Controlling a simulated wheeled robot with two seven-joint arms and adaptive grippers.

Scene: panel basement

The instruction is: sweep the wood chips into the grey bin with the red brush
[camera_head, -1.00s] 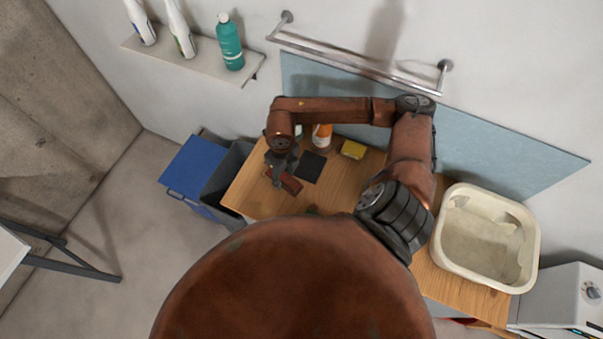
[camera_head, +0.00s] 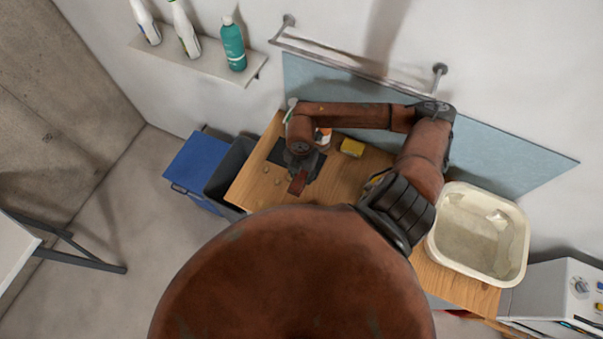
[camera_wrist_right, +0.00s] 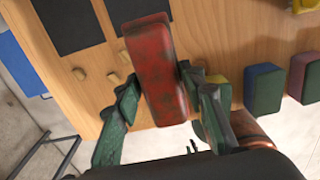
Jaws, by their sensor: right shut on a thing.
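The red brush (camera_head: 298,183) is in my right gripper (camera_head: 301,168), over the wooden worktop (camera_head: 334,186). In the right wrist view the red brush (camera_wrist_right: 153,65) sits between the two green fingers of my right gripper (camera_wrist_right: 160,88), which is shut on it. Small pale wood chips (camera_head: 264,181) lie on the worktop to the left of the brush. My left gripper is not in view.
A blue bin (camera_head: 196,160) stands left of the grey bin. A dark mat (camera_head: 284,152), a white and orange bottle (camera_head: 322,137) and a yellow block (camera_head: 352,147) are at the back of the worktop. A cream basin (camera_head: 478,262) is at the right.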

